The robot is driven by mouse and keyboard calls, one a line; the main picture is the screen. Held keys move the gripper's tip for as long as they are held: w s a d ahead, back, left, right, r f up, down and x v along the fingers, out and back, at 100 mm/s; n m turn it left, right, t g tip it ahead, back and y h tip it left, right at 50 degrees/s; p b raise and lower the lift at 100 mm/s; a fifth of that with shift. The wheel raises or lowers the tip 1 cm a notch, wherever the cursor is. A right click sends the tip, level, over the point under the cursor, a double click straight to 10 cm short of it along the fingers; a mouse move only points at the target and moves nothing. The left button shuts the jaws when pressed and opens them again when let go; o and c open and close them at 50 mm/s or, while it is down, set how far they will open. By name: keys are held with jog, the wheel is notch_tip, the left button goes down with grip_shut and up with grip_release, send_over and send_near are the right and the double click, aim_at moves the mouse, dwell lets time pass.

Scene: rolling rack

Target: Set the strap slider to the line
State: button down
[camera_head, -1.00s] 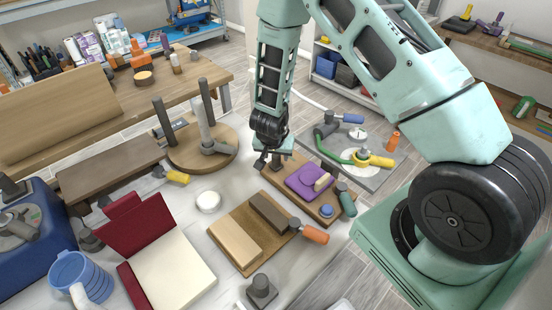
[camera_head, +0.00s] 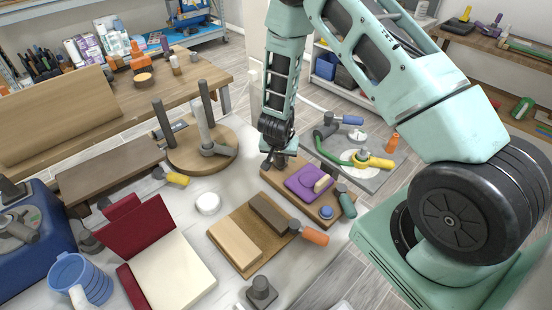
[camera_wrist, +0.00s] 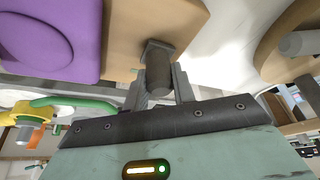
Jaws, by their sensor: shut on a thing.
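My gripper (camera_head: 279,160) is at the upper left end of a wooden board (camera_head: 294,205) that carries a purple pad. In the wrist view its fingers (camera_wrist: 159,85) are shut on a dark grey cylindrical peg (camera_wrist: 158,70) at the edge of the board (camera_wrist: 118,35). I cannot tell whether this peg is the strap slider. The purple pad (camera_head: 303,181) holds a cream-coloured block (camera_head: 323,183); the pad also shows in the wrist view (camera_wrist: 45,40). No strap or line can be clearly made out; the gripper hides part of the board's end.
A blue knob (camera_head: 326,212) and a green-handled tool (camera_head: 346,199) are at the board's near end. A second board (camera_head: 243,268) with blocks lies in front. A round wooden base (camera_head: 185,158) with upright posts stands to the left. A white disc (camera_head: 208,202) lies between.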

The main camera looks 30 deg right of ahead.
jog(key=d, duration=0.4)
jog(key=shift+w+d, duration=0.2)
jog(key=shift+w, duration=0.2)
jog(key=c, duration=1.1)
grip_release()
jog(key=shift+c, duration=0.2)
jog(key=p+v, duration=0.3)
jog(key=v, duration=1.4)
jog(key=shift+r, duration=0.25)
